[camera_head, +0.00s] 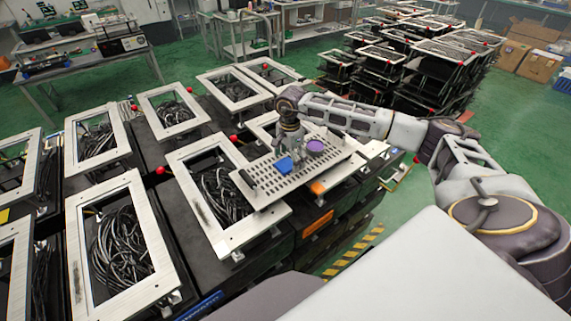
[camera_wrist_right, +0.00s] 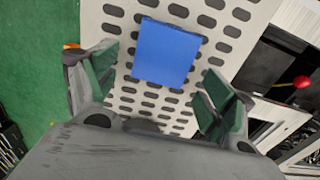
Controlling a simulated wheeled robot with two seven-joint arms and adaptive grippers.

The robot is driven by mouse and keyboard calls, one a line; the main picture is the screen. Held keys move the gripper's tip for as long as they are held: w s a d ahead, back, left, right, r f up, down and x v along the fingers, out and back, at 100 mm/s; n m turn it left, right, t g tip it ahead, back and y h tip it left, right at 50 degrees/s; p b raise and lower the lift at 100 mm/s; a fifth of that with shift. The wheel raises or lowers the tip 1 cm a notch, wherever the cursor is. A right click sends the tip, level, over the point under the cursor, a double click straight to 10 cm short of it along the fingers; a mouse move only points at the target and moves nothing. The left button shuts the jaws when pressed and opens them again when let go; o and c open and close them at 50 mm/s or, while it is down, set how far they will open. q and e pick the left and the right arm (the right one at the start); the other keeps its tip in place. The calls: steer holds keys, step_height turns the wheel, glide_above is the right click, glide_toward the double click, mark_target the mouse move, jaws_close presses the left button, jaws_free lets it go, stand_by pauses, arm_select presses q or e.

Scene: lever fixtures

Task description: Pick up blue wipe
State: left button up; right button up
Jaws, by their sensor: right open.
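The blue wipe (camera_head: 284,165) is a flat blue square on a perforated light-grey tray (camera_head: 258,190) in the head view. In the right wrist view the blue wipe (camera_wrist_right: 166,52) lies flat on the slotted tray (camera_wrist_right: 125,18). My right gripper (camera_head: 291,145) is above the tray, just behind the wipe in the head view. In the wrist view the right gripper (camera_wrist_right: 160,90) is open, with one finger on each side of the wipe's lower part. Nothing is held between the fingers. My left gripper is not in view.
Framed fixtures with black cables (camera_head: 120,245) fill the left. A red knob (camera_wrist_right: 301,82) shows right in the wrist view.

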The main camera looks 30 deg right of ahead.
steer(key=shift+f, duration=0.25)
steer(key=c, duration=0.8)
